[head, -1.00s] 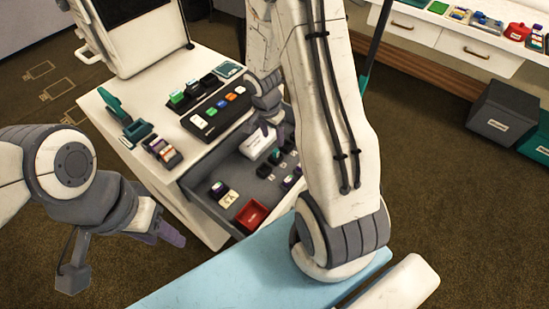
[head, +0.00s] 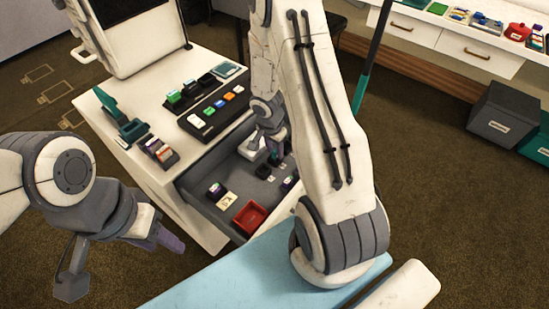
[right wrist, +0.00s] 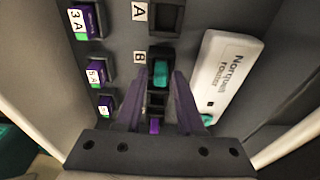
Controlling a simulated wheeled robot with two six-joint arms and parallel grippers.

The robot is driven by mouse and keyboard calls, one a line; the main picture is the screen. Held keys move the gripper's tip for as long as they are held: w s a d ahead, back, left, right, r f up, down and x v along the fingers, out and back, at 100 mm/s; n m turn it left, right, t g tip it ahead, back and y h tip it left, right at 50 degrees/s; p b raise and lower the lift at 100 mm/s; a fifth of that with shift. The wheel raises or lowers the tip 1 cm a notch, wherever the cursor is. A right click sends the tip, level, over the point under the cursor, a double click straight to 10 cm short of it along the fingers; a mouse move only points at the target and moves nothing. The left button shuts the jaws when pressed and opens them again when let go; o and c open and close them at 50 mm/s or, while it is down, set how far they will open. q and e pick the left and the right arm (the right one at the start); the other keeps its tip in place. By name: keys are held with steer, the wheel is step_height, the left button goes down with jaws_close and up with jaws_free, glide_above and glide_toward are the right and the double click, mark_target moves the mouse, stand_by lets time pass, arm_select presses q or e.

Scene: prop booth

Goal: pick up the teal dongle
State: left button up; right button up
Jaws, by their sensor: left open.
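In the right wrist view, the teal dongle (right wrist: 160,73) sits in the socket beside label B, in a dark column of sockets. My right gripper (right wrist: 159,76) has its purple fingers on either side of it, with a visible gap at each side, so it is open. In the head view my right gripper (head: 275,150) reaches down into the open grey drawer (head: 195,202), and the dongle cannot be made out there. My left gripper (head: 168,238) is open and empty, off to the left in front of the drawer cabinet.
A white router (right wrist: 224,80) lies close to the right of the sockets. Several purple-and-green dongles (right wrist: 88,22) with labels stand to the left. The socket by label A (right wrist: 165,15) looks empty. A red tray (head: 250,217) lies at the drawer's front. Drawer walls flank my right gripper.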

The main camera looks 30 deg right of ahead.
mark_target(275, 151)
jaws_close()
step_height(275, 151, up, 9)
steer(key=p, duration=0.3)
steer(key=shift+f+p, duration=0.1)
steer(key=shift+p, duration=0.25)
steer(key=shift+w+d+f+b, duration=0.3)
steer(key=shift+w+d+f, duration=0.05)
steer(key=shift+d+f, duration=0.65)
steer(key=shift+w+d+f+b, duration=0.3)
steer(key=shift+d+f+b, duration=0.05)
steer(key=shift+d+f, duration=0.65)
steer(key=shift+w+d+f+b, duration=0.35)
steer(key=shift+d+f, duration=0.55)
steer(key=shift+f, duration=0.2)
